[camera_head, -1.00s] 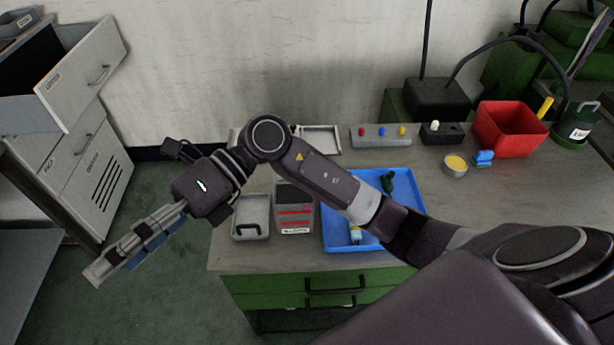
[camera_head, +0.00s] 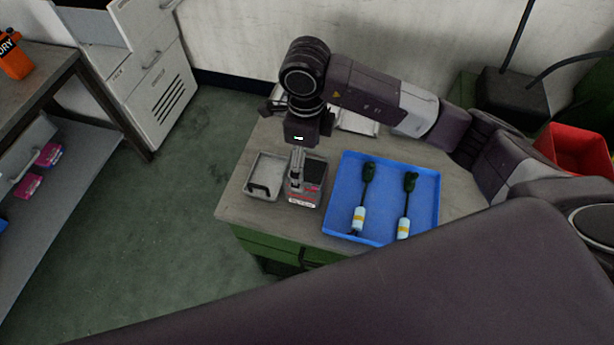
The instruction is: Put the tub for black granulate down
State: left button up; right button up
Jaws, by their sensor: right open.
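The tub for black granulate (camera_head: 312,196) stands on the bench, left of the blue tray. It is a small grey box with dark contents, red stripes and a white label on its front. My right gripper (camera_head: 295,186) points down at the tub and covers part of its left side. Its fingers are open, seen nearly edge-on. I cannot tell whether they touch the tub. My left gripper is not in view.
A shallow grey container (camera_head: 268,166) with a black handle sits left of the tub. The blue tray (camera_head: 388,172) holds two dark-headed parts with pale lower ends. A red bin (camera_head: 577,150) stands farther right. The bench's left edge is close.

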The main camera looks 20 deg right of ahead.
notch_tip(320, 180, down, 3)
jog(key=shift+f+p, duration=0.1)
jog(key=shift+p, duration=0.25)
jog(key=c, duration=2.1)
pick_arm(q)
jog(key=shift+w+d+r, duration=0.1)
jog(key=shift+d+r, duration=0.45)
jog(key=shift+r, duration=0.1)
pick_arm(e)
jog(key=shift+c, duration=0.4)
jog(key=shift+r, duration=0.2)
